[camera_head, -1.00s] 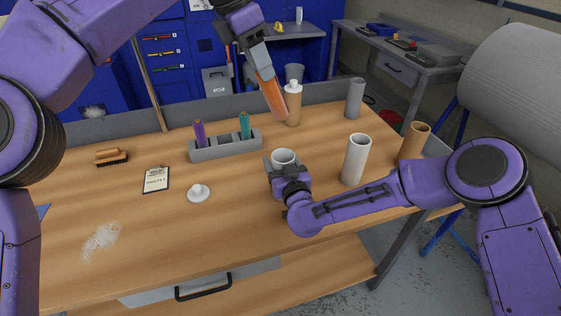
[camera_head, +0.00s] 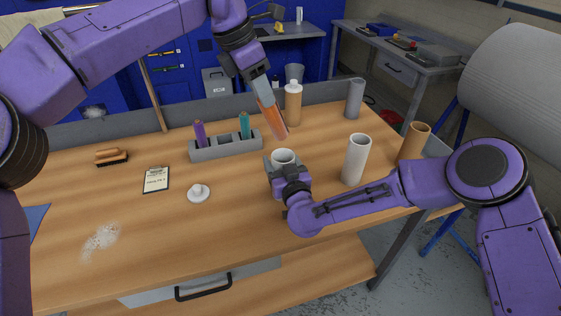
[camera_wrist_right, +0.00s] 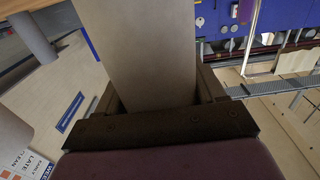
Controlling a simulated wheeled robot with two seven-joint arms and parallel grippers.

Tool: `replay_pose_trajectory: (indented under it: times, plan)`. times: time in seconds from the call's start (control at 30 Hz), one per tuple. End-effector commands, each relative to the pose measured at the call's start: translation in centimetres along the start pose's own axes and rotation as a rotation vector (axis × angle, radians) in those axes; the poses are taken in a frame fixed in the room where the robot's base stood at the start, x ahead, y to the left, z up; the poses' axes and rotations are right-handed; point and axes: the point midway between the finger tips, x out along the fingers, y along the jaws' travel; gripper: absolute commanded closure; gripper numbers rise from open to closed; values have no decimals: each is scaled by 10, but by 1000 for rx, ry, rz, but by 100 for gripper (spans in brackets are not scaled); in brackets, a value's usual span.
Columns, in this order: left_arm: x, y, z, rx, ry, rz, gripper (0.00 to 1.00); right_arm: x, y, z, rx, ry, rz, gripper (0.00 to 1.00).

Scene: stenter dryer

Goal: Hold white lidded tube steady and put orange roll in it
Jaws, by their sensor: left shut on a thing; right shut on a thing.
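My left gripper (camera_head: 263,93) is shut on the orange roll (camera_head: 272,119) and holds it tilted in the air, its lower end just above the white tube's open mouth and a little behind it. The white tube (camera_head: 283,156) stands upright on the table with its top open. My right gripper (camera_head: 283,168) is shut around this tube, which also fills the middle of the right wrist view (camera_wrist_right: 146,50). A white round lid with a knob (camera_head: 199,192) lies on the table to the left of the tube.
Another white tube (camera_head: 355,159), a tan tube (camera_head: 413,142) and a grey tube (camera_head: 355,98) stand to the right. A tan bottle (camera_head: 293,104) stands behind the orange roll. A grey holder (camera_head: 226,147) with purple and teal rolls, a clipboard (camera_head: 156,179) and a brush (camera_head: 111,157) are left.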

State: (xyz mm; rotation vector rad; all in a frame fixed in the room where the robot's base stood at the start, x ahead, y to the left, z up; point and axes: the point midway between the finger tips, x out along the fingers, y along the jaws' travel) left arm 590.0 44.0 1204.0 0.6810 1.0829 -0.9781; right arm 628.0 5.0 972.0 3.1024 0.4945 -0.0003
Motion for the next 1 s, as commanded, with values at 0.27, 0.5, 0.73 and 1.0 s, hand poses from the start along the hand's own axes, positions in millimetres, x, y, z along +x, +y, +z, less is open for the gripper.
replay_pose_trajectory:
  times: [0.27,0.5,0.73,1.0]
  plan:
    - [19,0,-7,-1,1,-1,100,0,0,0,0,0,0,61]
    - [35,0,-13,-1,1,-3,100,0,0,0,0,0,0,61]
    - [50,0,-18,-1,0,-1,100,0,0,0,0,0,0,61]
    - [66,0,-24,0,0,-1,100,0,0,0,0,0,0,61]
